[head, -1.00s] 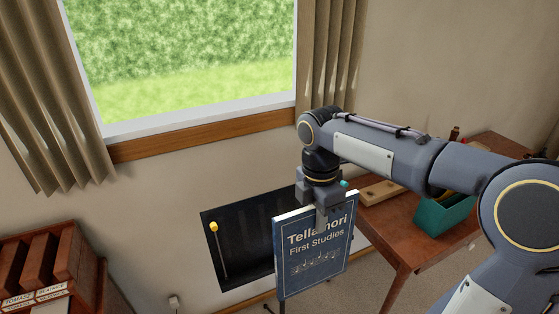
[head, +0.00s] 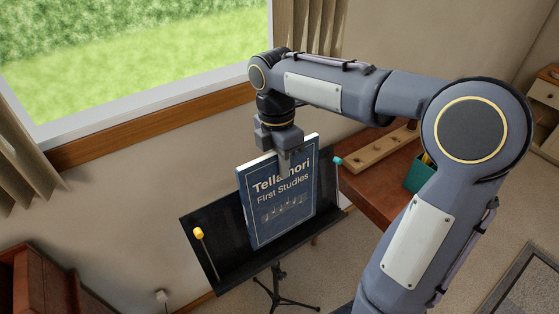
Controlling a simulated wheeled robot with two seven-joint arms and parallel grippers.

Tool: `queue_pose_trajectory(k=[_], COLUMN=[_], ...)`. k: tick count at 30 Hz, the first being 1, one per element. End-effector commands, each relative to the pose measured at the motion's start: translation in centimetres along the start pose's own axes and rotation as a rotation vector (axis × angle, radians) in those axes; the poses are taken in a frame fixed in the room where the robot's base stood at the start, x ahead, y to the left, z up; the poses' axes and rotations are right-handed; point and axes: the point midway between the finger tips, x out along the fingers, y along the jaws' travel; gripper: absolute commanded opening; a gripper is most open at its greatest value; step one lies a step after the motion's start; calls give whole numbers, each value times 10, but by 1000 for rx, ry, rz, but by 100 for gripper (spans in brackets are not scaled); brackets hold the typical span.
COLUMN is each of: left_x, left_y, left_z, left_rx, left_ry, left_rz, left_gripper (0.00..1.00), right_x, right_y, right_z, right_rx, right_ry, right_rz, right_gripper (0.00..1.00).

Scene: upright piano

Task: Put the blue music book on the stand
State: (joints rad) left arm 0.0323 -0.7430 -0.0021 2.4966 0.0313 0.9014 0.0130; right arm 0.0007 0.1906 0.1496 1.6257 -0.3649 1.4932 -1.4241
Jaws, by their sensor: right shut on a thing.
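The blue music book (head: 283,205) with white lettering, "Tellamori First Studies", is upright, slightly tilted in the picture, cover facing me. My right gripper (head: 285,165) is shut on its top edge from above. The black music stand (head: 212,232) is behind the book, with its tripod legs on the floor below. The book's lower edge appears near the stand's lower ledge; I cannot tell whether they touch. The stand has a yellow-tipped clip arm (head: 198,233) on its left and a teal-tipped one (head: 337,161) on its right. My left gripper is out of view.
A wooden table (head: 378,180) stands right of the music stand, bearing a wooden block with holes (head: 375,149) and a teal box (head: 419,175). A window and curtains are behind. Wooden furniture (head: 40,285) is at lower left. My right arm covers much of the right side.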

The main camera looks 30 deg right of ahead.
Motion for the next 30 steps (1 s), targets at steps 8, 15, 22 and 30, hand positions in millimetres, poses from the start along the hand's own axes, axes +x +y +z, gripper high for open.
queue_pose_trajectory(k=[8,15,22,30], left_x=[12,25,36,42], left_y=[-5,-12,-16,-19], left_z=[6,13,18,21], left_rx=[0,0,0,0], left_ry=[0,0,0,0], left_rz=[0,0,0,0], left_gripper=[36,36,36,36], right_x=[22,46,67,80], right_y=[2,5,7,8], right_z=[0,0,0,0], right_rx=[1,1,0,0], right_ry=[0,0,0,0], right_rz=[0,0,-1,0], right_gripper=[0,0,0,0])
